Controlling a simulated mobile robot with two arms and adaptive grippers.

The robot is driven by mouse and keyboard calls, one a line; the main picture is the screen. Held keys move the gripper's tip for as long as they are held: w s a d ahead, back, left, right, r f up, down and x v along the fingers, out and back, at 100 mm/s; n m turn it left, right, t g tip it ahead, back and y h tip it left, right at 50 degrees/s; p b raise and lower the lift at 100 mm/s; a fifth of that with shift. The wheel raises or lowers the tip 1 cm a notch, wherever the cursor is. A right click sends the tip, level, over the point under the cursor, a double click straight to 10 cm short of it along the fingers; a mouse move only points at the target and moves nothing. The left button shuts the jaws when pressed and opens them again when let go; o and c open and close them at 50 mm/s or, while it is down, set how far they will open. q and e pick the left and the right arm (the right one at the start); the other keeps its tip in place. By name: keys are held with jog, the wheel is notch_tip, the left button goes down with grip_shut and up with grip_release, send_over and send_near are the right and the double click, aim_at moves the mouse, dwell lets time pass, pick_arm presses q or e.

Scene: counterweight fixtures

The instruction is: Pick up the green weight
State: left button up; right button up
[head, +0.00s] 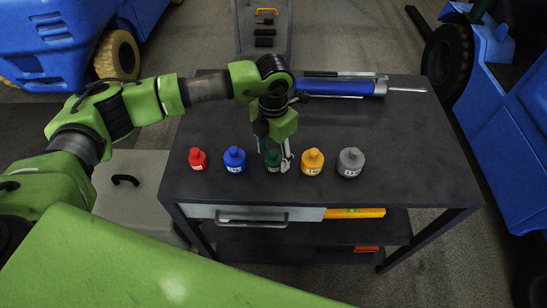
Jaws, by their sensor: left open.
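The green weight (273,164) stands upright in the middle of a row of weights on the dark table. Only its lower part shows clearly, and its top is hidden by my left gripper. My left gripper (274,161) points down over the green weight, with its fingers open on either side of it. I cannot tell whether the fingers touch the weight. My right gripper is not in view.
A red weight (197,160) and a blue weight (235,160) stand to the left. An orange weight (312,162) and a grey weight (350,163) stand to the right. A blue cylindrical tool (335,87) lies at the back. The dark table (420,160) is clear at right.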

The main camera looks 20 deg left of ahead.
pick_arm(q)
grip_shut()
jog(key=shift+w+r, duration=0.1)
jog(key=shift+r, duration=0.05)
